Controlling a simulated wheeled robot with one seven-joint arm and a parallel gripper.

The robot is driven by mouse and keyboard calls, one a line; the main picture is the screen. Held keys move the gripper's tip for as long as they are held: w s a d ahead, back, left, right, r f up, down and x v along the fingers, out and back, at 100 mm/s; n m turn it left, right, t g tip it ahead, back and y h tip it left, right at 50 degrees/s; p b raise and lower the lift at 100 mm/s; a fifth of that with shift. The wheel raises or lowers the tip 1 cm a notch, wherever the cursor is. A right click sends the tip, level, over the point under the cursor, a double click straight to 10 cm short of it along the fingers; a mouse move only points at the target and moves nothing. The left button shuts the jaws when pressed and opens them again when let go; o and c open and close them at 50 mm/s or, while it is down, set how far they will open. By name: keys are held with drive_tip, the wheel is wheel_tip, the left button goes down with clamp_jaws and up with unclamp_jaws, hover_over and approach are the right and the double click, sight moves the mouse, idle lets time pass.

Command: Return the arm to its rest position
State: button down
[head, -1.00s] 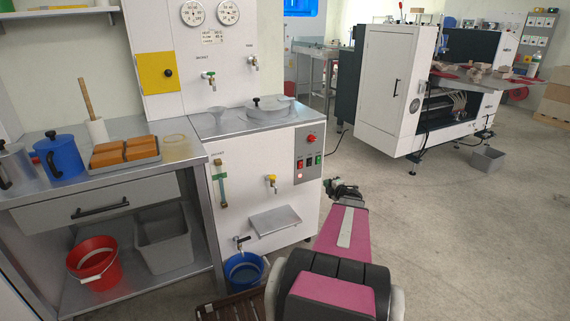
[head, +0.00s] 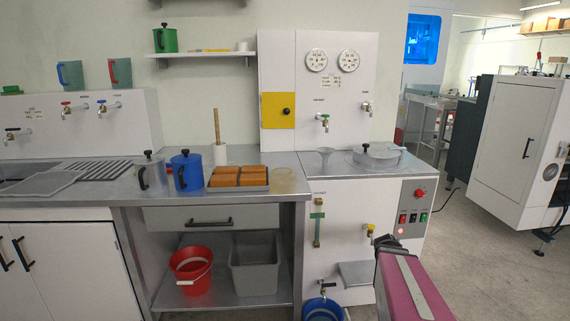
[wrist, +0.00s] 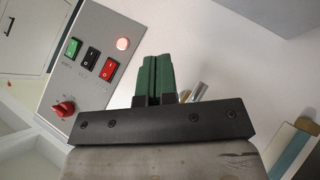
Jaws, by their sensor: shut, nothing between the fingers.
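My arm (head: 408,287) reaches up from the lower right of the head view, in front of the white machine (head: 362,215). My gripper is at its far end, small and dark in the head view (head: 384,243). In the wrist view my gripper (wrist: 154,70) shows its green fingers pressed together with nothing between them. It is apart from the machine's front, near the yellow-handled tap (head: 369,231). The wrist view also shows the control panel (wrist: 90,70) with its red knob, switches and lit lamp.
A red bucket (head: 190,270) and grey bin (head: 256,263) stand below. A blue bucket (head: 322,309) sits under the machine's lower tap. Open floor lies to the right.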

drive_tip(key=s+a+m+g+y, duration=0.1)
drive_tip(key=s+a+g, duration=0.2)
drive_tip(key=a, duration=0.5)
drive_tip(key=s+a+f+m+g+y, duration=0.1)
drive_tip(key=s+a+g+y, duration=0.1)
drive_tip(key=s+a, duration=0.4)
drive_tip(key=s+a+m+g+y, duration=0.1)
drive_tip(key=s+a, duration=0.4)
drive_tip(key=a, duration=0.5)
drive_tip(key=g+y, duration=0.1)
drive_tip(key=g, duration=0.1)
drive_tip(key=shift+s+f+m+g, duration=0.2)
drive_tip(key=shift+s+m+g, duration=0.05)
drive_tip(key=shift+m+g, duration=0.05)
